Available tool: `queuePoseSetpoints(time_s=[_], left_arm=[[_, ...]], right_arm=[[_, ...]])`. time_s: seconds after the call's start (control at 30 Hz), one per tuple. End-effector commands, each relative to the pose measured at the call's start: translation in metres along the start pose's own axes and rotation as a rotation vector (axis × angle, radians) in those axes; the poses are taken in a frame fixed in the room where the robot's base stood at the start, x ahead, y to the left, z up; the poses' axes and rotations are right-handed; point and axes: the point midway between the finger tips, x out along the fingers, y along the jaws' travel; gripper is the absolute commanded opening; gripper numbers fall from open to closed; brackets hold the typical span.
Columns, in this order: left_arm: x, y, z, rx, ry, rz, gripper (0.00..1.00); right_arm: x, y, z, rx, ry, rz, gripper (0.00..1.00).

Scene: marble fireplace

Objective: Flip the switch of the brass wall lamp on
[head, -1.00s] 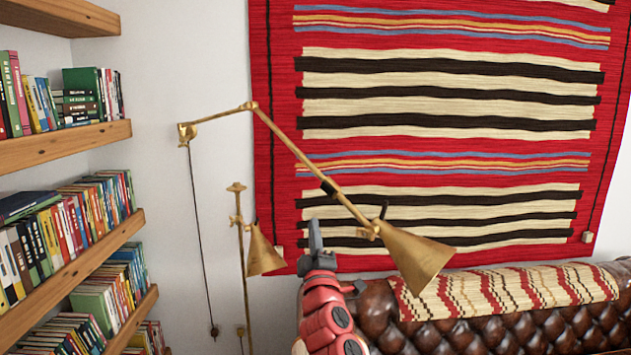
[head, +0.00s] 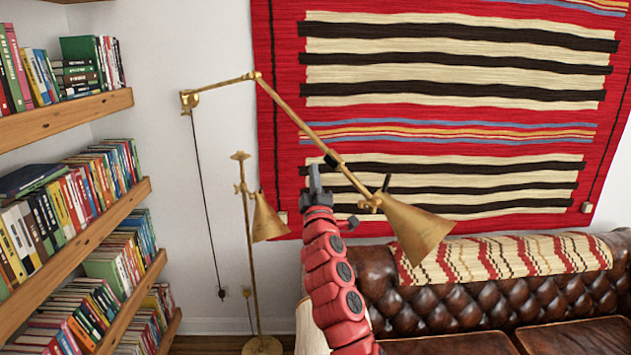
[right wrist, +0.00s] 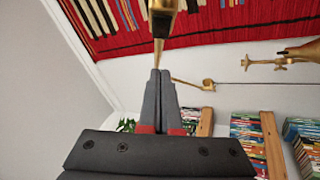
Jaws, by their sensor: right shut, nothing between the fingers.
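The brass wall lamp (head: 298,122) reaches from its wall mount on the left, over an elbow, down to a cone shade (head: 415,230) at the right. A black piece (head: 333,159) sits on its lower arm, and a small dark knob (head: 387,182) stands at the shade's top; I cannot tell which is the switch. My right gripper (head: 315,172) is shut and empty, pointing up just below and left of the black piece. In the right wrist view the closed fingertips (right wrist: 160,73) point at a brass and black lamp part (right wrist: 162,20); contact is unclear. My left gripper is not in view.
A brass floor lamp (head: 249,262) stands behind, left of my right arm. Bookshelves (head: 75,230) fill the left side. A brown leather sofa (head: 460,305) is at the lower right, under a red striped wall rug (head: 450,112). A cord (head: 203,200) hangs from the wall mount.

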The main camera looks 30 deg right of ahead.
Motion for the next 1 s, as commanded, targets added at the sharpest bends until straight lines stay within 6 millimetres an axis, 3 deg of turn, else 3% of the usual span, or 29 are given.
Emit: queuePoseSetpoints(time_s=[0.1,0.3,0.77,0.93,1.0], left_arm=[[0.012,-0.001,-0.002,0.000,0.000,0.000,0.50],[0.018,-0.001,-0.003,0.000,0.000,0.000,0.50],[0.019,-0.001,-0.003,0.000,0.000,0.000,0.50],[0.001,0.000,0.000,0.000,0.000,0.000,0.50],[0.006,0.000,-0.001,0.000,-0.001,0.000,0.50]], right_arm=[[0.018,0.003,0.006,0.001,-0.003,-0.002,0.00],[0.032,0.001,0.024,0.001,-0.002,-0.001,0.00],[0.036,-0.002,0.028,0.000,0.002,-0.003,0.00],[0.038,-0.005,0.029,0.004,-0.048,0.004,0.00],[0.041,-0.001,0.029,-0.001,-0.058,0.001,0.00]])
